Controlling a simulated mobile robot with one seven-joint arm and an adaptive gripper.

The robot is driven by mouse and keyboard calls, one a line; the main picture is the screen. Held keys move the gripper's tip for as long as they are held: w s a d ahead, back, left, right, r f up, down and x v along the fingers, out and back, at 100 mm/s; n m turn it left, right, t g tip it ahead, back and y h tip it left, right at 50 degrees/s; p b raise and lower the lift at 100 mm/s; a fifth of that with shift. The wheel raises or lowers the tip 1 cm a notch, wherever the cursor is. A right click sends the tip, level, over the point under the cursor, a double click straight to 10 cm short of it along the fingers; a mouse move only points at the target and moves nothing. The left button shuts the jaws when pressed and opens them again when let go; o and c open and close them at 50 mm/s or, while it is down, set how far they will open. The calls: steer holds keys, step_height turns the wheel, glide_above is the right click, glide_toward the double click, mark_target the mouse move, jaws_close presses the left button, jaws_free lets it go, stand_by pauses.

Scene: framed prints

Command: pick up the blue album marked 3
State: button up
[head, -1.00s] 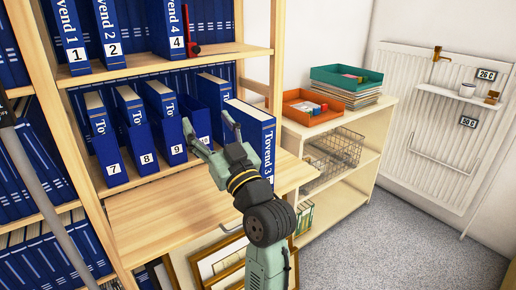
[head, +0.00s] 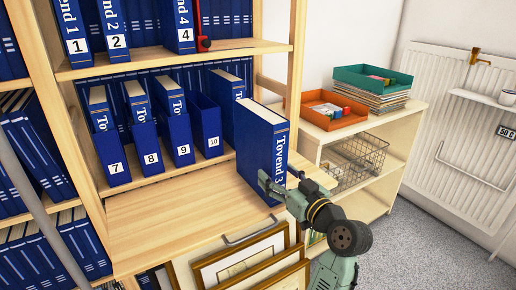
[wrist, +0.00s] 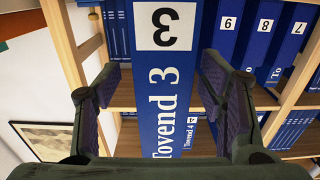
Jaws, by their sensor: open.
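The blue album marked 3 (head: 262,132) stands upright on the wooden board below the numbered row, with its "Tovend 3" spine facing out. In the wrist view its spine (wrist: 163,95) fills the middle, upside down, with the 3 label (wrist: 165,27) at the top. My gripper (head: 284,183) is open and low in front of the spine. In the wrist view its fingers (wrist: 160,75) show on both sides of the spine with gaps, holding nothing. I cannot tell whether the fingertips reach past the spine's face.
Blue albums marked 7 (head: 116,168), 8 (head: 151,158) and 9 (head: 183,150) stand behind left, beside an open blue case marked 10 (head: 207,125). Framed prints (head: 240,262) lean below the board. A low shelf with an orange tray (head: 333,110) stands right.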

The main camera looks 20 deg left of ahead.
mark_target(263, 164)
steer(key=shift+x, duration=0.95)
steer(key=p+x, duration=0.2)
steer(key=x, duration=0.2)
steer(key=shift+a, duration=0.2)
steer(key=shift+w+a+f, duration=0.1)
steer(key=shift+w+a, duration=0.2)
steer(key=shift+a, duration=0.1)
steer(key=shift+c, duration=0.4)
jaws_close()
